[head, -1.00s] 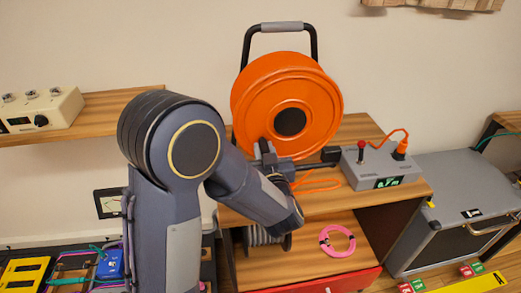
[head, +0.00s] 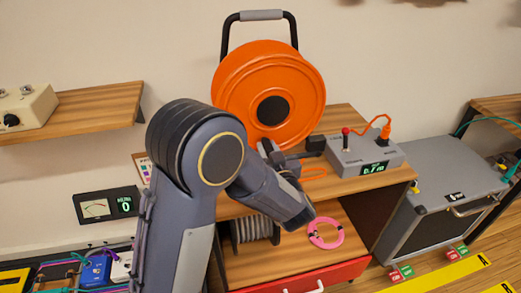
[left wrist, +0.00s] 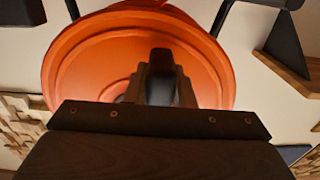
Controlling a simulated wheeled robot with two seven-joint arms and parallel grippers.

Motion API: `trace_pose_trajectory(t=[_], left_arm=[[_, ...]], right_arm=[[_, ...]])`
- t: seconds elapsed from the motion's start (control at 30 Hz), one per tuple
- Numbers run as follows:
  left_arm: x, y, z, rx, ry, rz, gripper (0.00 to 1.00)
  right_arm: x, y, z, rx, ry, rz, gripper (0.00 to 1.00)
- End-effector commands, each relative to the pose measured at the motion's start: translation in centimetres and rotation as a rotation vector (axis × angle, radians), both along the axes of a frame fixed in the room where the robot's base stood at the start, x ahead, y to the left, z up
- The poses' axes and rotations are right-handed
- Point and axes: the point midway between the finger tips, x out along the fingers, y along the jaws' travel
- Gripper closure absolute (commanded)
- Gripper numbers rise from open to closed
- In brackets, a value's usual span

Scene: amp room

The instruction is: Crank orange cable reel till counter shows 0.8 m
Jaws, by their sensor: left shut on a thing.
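The orange cable reel (head: 268,72) stands upright on the wooden desk, with a black hub (head: 273,110) and a black carrying frame. My left gripper (head: 266,150) is at the reel's lower front face, below the hub. In the left wrist view its fingers (left wrist: 160,85) are shut on a dark crank handle (left wrist: 160,68) in front of the orange disc (left wrist: 80,65). The gripper and forearm hide part of the reel's lower side. The grey counter box (head: 350,150) has a green display (head: 375,168) that seems to read 0.7 m; its digits are small. My right gripper is not in view.
A grey amp case (head: 440,190) stands right of the desk. A shelf (head: 90,118) with a cream box is on the left.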

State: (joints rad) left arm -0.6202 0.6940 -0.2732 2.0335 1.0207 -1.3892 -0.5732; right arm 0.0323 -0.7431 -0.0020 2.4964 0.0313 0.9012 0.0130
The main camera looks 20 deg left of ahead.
Motion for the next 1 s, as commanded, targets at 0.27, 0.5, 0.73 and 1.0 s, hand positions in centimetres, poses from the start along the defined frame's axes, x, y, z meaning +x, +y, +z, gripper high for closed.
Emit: trace_pose_trajectory(t=[0.27,0.5,0.73,1.0], left_arm=[[1.9,-3.2,-0.2,-0.013,-0.01,-0.02,1.0],[2.7,-4.2,0.4,-0.012,-0.002,-0.018,1.0],[3.8,-5.7,1.2,-0.01,-0.001,-0.015,1.0],[3.8,-5.7,1.1,-0.011,0.001,-0.013,0.73]], right_arm=[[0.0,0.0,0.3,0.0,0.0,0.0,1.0],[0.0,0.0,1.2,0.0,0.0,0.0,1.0],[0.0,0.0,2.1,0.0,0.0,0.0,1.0],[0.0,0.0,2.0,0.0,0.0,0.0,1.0]])
